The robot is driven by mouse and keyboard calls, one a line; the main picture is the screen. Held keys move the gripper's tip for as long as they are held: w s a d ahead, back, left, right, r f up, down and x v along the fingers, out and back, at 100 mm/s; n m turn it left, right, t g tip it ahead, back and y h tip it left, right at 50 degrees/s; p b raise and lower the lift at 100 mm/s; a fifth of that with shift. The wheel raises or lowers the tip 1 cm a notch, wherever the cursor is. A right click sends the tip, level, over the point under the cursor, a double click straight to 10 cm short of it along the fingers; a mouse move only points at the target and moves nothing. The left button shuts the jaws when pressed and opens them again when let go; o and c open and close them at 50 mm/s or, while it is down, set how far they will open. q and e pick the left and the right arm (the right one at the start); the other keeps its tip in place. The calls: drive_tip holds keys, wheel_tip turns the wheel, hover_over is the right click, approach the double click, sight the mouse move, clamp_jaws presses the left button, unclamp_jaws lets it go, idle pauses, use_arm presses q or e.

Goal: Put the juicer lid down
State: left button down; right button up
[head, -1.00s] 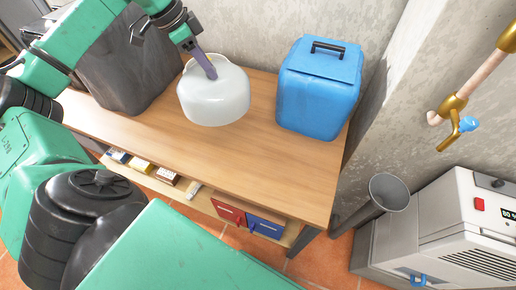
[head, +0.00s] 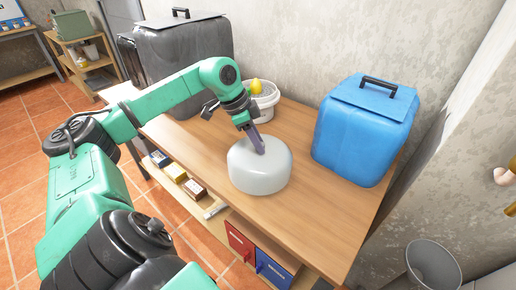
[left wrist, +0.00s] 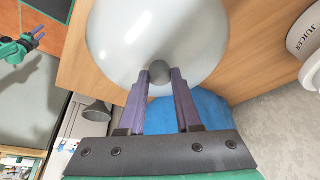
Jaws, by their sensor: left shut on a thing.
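The juicer lid (head: 258,172) is a pale, translucent white dome with a small grey knob (left wrist: 159,72). My left gripper (head: 257,143) is shut on that knob from above. The lid is upright over the front part of the wooden table; I cannot tell whether its rim touches the top. The juicer (head: 262,108), a white tub with its name on the side, stands open behind the lid, with something yellow in its top. It also shows in the left wrist view (left wrist: 303,38). My right gripper (left wrist: 38,36) shows small in the left wrist view, its fingers apart and empty.
A blue container (head: 365,135) stands on the table (head: 325,215) to the right of the lid, and a dark grey container (head: 185,55) stands at the back left. Bare table lies between lid and blue container. A shelf below holds small boxes and red and blue bins.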

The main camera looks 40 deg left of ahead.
use_arm(q)
wheel_tip(320, 180, down, 3)
drive_tip(key=shift+r, duration=0.1)
drive_tip(key=c, duration=1)
unclamp_jaws()
drive_tip(key=shift+f, duration=0.2)
drive_tip(key=o, duration=0.4)
drive_tip(key=shift+r, duration=0.15)
drive_tip(key=b+v, duration=0.1)
drive_tip(key=v, duration=1.1)
drive_tip(key=shift+b, duration=0.4)
